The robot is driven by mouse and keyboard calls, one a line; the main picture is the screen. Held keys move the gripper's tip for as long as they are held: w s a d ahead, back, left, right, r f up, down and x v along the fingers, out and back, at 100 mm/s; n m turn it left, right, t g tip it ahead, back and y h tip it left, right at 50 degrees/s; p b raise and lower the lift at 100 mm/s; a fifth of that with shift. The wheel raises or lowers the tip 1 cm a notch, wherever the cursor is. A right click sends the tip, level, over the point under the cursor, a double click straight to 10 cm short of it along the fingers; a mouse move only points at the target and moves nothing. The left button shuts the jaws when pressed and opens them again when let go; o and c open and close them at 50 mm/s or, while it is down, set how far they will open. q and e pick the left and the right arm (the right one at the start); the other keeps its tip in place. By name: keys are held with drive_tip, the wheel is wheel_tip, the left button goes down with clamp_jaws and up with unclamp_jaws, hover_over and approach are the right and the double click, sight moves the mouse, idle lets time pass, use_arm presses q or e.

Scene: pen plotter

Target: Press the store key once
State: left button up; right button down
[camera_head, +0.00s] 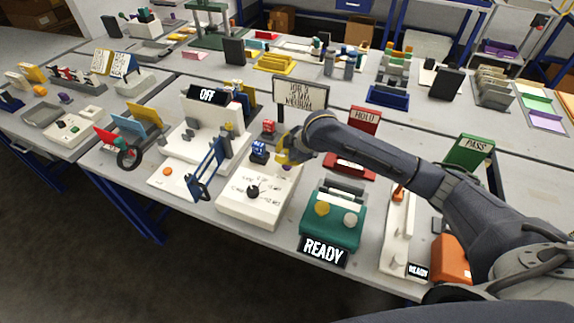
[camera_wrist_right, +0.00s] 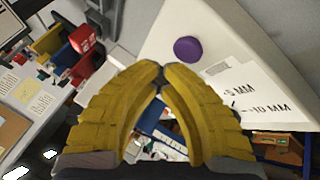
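A white sloped panel (camera_head: 238,208) stands at the front of the table, with a black dial knob (camera_head: 252,191) and printed marks around it. A round purple key (camera_wrist_right: 187,49) sits on the panel in the right wrist view; no lettering on it is readable. My right gripper (camera_head: 283,159) has yellow fingers and is over the panel's far right corner. In the wrist view its fingertips (camera_wrist_right: 162,68) meet, with nothing between them, and appear just beside the purple key. I cannot tell the height gap. My left gripper is not in view.
A green device (camera_head: 331,229) with a READY display stands right of the panel. A blue-framed stand (camera_head: 206,171) is at its left. A sign (camera_head: 300,92), small red and blue blocks (camera_head: 259,150) and a red HOLD card (camera_head: 364,119) stand behind. The table is crowded.

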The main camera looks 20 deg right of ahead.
wheel_tip(320, 180, up, 5)
drive_tip(key=shift+f, duration=0.1)
idle(0.5)
idle(0.6)
